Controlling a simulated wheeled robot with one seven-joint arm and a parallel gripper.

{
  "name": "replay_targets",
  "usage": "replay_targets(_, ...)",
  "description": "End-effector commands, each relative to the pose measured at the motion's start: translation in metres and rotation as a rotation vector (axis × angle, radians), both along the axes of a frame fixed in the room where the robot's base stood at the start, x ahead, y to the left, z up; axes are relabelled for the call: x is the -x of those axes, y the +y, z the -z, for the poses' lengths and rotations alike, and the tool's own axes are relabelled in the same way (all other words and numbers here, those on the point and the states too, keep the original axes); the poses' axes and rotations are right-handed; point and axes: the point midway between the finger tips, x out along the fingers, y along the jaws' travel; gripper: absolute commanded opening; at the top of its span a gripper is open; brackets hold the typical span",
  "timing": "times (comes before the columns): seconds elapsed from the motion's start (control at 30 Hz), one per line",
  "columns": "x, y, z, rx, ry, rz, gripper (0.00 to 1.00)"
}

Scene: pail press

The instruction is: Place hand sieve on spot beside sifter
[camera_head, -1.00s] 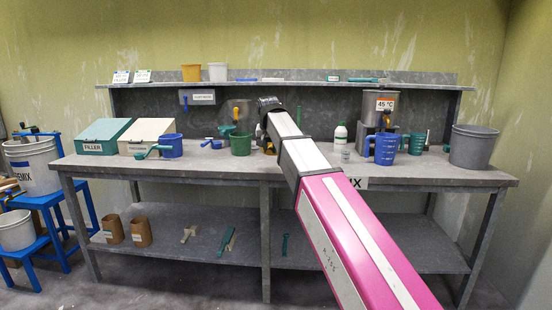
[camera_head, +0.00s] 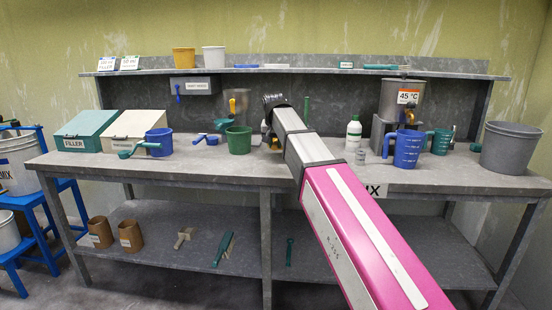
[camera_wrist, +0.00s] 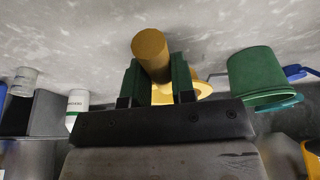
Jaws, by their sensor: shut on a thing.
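My gripper (camera_wrist: 158,82) has its two green fingers shut on a yellow-brown round handle (camera_wrist: 150,52), which I take to be the hand sieve's. A yellow rounded part (camera_wrist: 200,90) shows behind the fingers; whether it belongs to the sieve I cannot tell clearly. In the head view my arm hides most of the gripper and sieve, above the bench right of the green pail (camera_head: 238,140). What looks like the sifter, a grey hopper with a yellow handle (camera_head: 232,106), stands behind the pail. I cannot make out a marked spot.
The green pail (camera_wrist: 262,75) is close beside my gripper in the wrist view, which appears upside down. A white bottle (camera_head: 354,131) and blue jug (camera_head: 408,149) stand to the right on the bench (camera_head: 330,178). A blue scoop (camera_head: 212,139) lies left of the pail.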

Motion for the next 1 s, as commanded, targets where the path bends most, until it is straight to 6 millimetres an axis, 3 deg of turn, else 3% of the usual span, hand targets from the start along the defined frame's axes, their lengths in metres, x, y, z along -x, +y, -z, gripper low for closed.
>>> replay_targets(0.1,0.001,0.0,0.019,0.0,0.0,0.0,0.03)
replay_targets(0.5,0.0,0.0,0.059,0.0,-0.001,0.0,0.03)
replay_targets(0.87,0.0,0.0,0.063,0.0,-0.001,0.0,0.03)
replay_targets(0.9,0.0,0.0,0.063,0.0,-0.001,0.0,0.3)
replay_targets(0.97,0.0,0.0,0.063,0.0,-0.001,0.0,0.49)
replay_targets(1.0,0.0,0.0,0.063,0.0,-0.001,0.0,0.49)
